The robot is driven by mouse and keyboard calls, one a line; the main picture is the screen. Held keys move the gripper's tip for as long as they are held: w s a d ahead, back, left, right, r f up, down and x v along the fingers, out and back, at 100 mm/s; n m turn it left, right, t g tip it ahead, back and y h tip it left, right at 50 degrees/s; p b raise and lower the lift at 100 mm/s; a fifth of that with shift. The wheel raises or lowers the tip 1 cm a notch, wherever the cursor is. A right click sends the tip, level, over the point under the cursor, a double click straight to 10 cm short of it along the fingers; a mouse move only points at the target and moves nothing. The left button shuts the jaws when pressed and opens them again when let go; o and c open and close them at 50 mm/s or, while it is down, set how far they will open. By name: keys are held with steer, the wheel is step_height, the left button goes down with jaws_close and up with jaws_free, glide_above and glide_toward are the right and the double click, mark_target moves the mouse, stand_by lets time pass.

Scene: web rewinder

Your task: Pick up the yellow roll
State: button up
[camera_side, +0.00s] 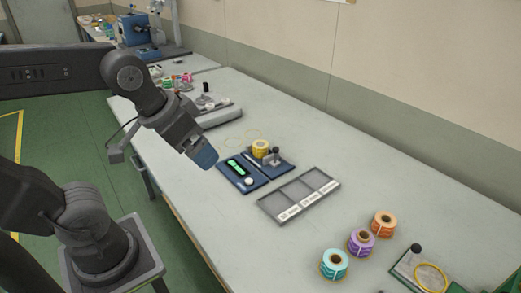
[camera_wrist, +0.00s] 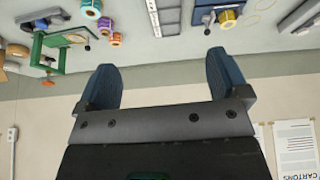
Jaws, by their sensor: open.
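The yellow roll (camera_side: 260,148) stands on the blue rewinder base near the middle of the bench in the side view. It also shows near the top edge of the wrist view (camera_wrist: 227,18), small and far from my fingers. My gripper (camera_side: 205,157) hangs in the air to the left of the roll in the side view, apart from it. In the wrist view my gripper (camera_wrist: 161,80) has its two blue fingers spread wide with nothing between them. The roll's lower part is hard to make out.
The blue base (camera_side: 258,182) carries a green display and a lever with a dark knob. A grey three-compartment tray (camera_side: 300,194) lies beside it. Teal (camera_side: 334,264), purple (camera_side: 361,242) and orange (camera_side: 383,224) rolls stand at right, near a green-based device (camera_side: 419,271).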

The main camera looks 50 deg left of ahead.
steer(key=w+a+r+n+g, duration=0.1)
steer(key=w+a+r+n, duration=0.1)
steer(key=w, duration=0.4)
steer(key=w+a+r+n+g, duration=0.1)
steer(key=w+a+r+n, duration=0.15)
steer(key=w, duration=0.35)
steer(key=n+g, duration=0.3)
steer(key=n, duration=0.9)
glide_above(261, 144)
step_height(261, 144, down, 19)
step_height(261, 144, down, 14)
steer(key=shift+r, duration=0.1)
steer(key=c, duration=1.1)
steer(key=shift+r, duration=0.1)
